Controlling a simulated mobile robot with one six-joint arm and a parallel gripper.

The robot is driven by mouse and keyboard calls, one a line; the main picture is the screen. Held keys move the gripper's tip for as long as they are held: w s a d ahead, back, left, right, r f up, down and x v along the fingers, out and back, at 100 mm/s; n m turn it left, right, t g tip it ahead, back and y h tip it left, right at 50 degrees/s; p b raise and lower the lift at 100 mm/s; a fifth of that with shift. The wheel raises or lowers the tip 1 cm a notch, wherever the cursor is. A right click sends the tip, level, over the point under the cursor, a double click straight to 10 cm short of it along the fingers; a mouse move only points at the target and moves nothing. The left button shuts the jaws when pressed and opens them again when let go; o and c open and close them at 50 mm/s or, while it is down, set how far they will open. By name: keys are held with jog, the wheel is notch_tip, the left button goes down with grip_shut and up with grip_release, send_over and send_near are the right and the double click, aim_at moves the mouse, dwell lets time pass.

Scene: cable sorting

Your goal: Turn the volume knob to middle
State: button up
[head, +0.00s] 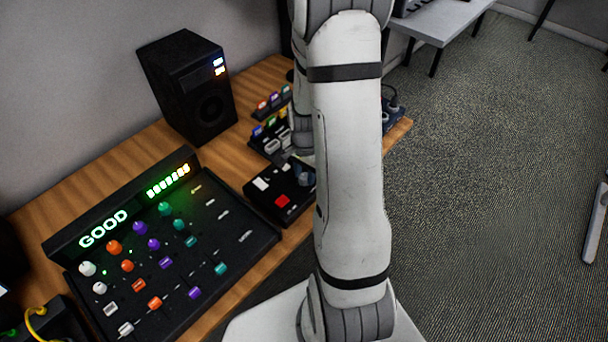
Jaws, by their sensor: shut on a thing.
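A small black control box (262,206) with a pale button and a red button (282,201) sits on the wooden desk, right of the mixer. The knob's pointer and setting cannot be seen.
A black mixer (222,242) with coloured knobs and sliders stands at left; its display (103,229) reads GOOD in green. A black speaker (190,87) stands behind. Racks with coloured items (270,104) lie close behind the box. Carpet at right is open.

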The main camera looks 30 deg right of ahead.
aim_at(305, 177)
jog(key=shift+s+a+f+m, duration=0.15)
jog(key=shift+s+m, duration=0.1)
jog(key=shift+m, duration=0.25)
jog(key=o, duration=1)
jog(key=shift+w, duration=0.1)
jog(key=shift+c, duration=0.2)
jog(key=shift+w+r, duration=0.1)
jog(key=shift+r, duration=3.9)
